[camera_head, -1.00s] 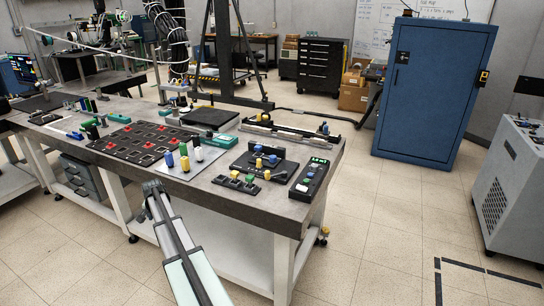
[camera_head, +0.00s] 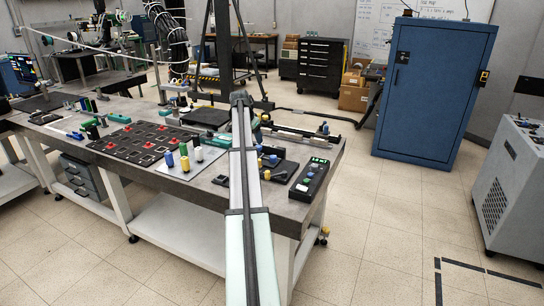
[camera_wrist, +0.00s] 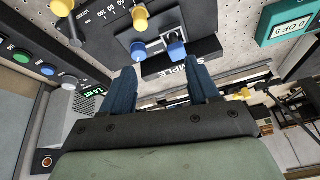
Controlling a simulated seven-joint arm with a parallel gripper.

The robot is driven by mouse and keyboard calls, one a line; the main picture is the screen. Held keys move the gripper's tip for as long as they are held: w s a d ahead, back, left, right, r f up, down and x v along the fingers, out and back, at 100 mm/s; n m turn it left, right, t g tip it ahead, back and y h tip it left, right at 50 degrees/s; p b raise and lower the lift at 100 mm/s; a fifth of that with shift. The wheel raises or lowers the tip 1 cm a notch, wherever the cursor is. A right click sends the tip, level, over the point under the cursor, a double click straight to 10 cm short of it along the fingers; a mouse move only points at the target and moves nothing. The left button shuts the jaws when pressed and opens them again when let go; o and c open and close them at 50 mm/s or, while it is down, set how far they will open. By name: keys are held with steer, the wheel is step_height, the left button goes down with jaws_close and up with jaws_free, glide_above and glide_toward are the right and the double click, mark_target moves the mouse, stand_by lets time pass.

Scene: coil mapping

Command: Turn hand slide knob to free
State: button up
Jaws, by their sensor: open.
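My gripper (camera_wrist: 162,66) is open and empty in the wrist view, with its two blue fingers apart. Beyond the fingertips is a dark panel (camera_wrist: 112,40) with a number scale and an upside-down label reading SAMPLE. A yellow knob (camera_wrist: 141,18) and two blue knobs, one left (camera_wrist: 138,50) and one right (camera_wrist: 176,49), are on or near it. I cannot tell which knob is the hand slide knob, and I read no "free" mark. In the head view my arm hides part of the panel (camera_head: 283,171) and most of my gripper.
A long rail unit (camera_head: 300,133) with a blue knob (camera_head: 325,128) lies along the table's far edge. A black button box (camera_head: 311,179) stands at the right edge. A teal counter (camera_wrist: 290,24) is at the wrist view's upper right. Colored pegs (camera_head: 184,159) stand left of my arm.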

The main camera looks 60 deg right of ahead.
mark_target(273, 156)
steer(key=s+d+r, duration=0.1)
steer(key=s+d, duration=0.1)
steer(key=s, duration=0.3)
steer(key=shift+g, duration=0.4)
steer(key=x, duration=1.3)
steer(key=shift+w+a+f, duration=0.1)
steer(key=shift+w+f, duration=0.15)
steer(key=shift+f, duration=0.1)
steer(key=shift+c, duration=0.2)
steer(key=c, duration=1)
